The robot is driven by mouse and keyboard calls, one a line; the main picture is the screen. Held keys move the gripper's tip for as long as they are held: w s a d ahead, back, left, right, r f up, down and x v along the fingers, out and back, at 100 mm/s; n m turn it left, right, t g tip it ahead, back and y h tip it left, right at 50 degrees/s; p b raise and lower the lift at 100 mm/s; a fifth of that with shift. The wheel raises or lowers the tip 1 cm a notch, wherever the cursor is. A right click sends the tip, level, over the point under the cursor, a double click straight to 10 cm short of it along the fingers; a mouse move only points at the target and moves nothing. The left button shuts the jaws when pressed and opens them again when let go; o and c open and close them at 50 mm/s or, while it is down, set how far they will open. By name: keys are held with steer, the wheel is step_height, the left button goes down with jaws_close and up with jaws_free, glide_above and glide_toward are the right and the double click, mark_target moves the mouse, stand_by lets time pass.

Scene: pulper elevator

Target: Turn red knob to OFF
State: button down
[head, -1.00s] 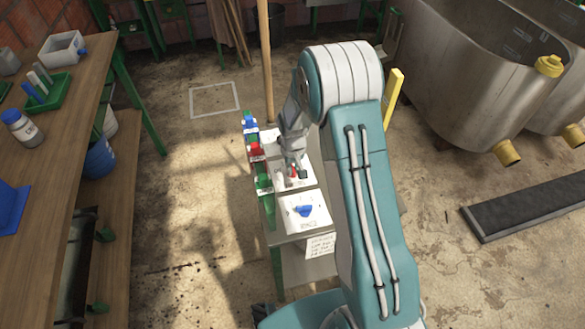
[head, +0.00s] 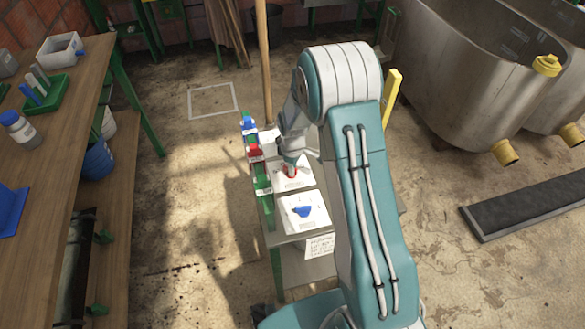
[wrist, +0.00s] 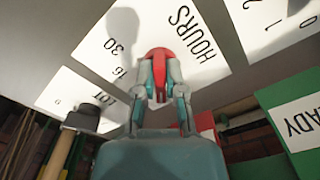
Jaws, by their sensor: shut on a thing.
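The red knob (wrist: 158,66) sits on a white panel lettered HOURS, with small numbers at its left, in the wrist view. The two fingers of my gripper (wrist: 160,92) are closed on it, one on each side. In the head view my gripper (head: 290,160) reaches down to the middle panel, and only a little of the red knob (head: 289,176) shows around the fingertips. No OFF mark is readable, so I cannot tell which setting the knob is at.
A blue knob (head: 303,211) sits on the nearer white panel. Blue, red (head: 256,153) and green (head: 262,184) tags line the stand's left side. A wooden pole (head: 264,60) stands behind. A workbench (head: 60,130) is at left and steel tanks (head: 450,70) at right.

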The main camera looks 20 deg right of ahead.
steer(key=shift+n, duration=0.6)
steer(key=c, duration=0.7)
jaws_free()
step_height(320, 180, up, 12)
steer(key=shift+w+f, duration=0.1)
